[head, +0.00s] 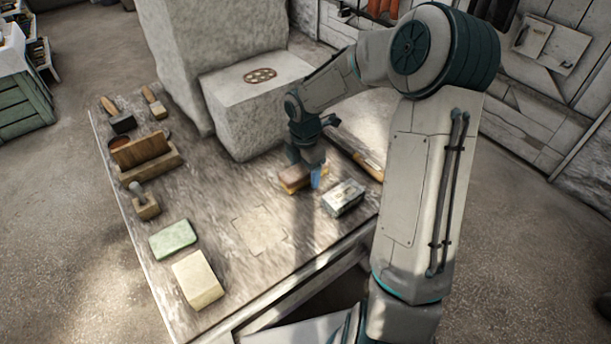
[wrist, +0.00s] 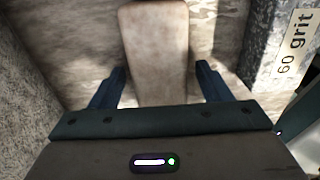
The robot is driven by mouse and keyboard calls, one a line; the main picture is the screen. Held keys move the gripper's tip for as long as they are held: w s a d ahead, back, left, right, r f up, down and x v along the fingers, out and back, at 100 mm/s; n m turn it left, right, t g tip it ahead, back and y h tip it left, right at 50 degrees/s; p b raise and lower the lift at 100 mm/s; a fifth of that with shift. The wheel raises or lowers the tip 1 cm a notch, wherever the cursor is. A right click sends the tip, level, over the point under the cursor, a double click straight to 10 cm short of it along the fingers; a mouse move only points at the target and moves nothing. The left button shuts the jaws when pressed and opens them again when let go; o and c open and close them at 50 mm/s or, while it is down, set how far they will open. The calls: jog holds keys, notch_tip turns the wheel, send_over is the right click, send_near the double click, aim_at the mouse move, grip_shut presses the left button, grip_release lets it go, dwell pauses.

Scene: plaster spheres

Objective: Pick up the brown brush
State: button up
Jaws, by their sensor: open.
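The brown brush (head: 292,181) lies on the wooden worktable (head: 222,200), in front of the large stone block. In the wrist view, its pale brown, rounded top (wrist: 155,45) extends between the two fingers. My gripper (head: 307,170) is directly above the brush, pointing down, in the head view. In the wrist view my gripper (wrist: 161,72) is open, with one dark blue finger on each side of the brush and a visible gap at each. The wrist body hides the brush's near end, and I cannot tell how far the fingertips reach down beside it.
A grey block (head: 343,197) stands close on the right; a "60 grit" label (wrist: 295,43) shows there in the wrist view. The stone block (head: 258,105) rises behind. A green block (head: 173,239) and a cream block (head: 197,280) lie left. The table's front middle is clear.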

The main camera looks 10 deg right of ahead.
jog(key=c, duration=1.2)
jog(key=shift+c, duration=0.2)
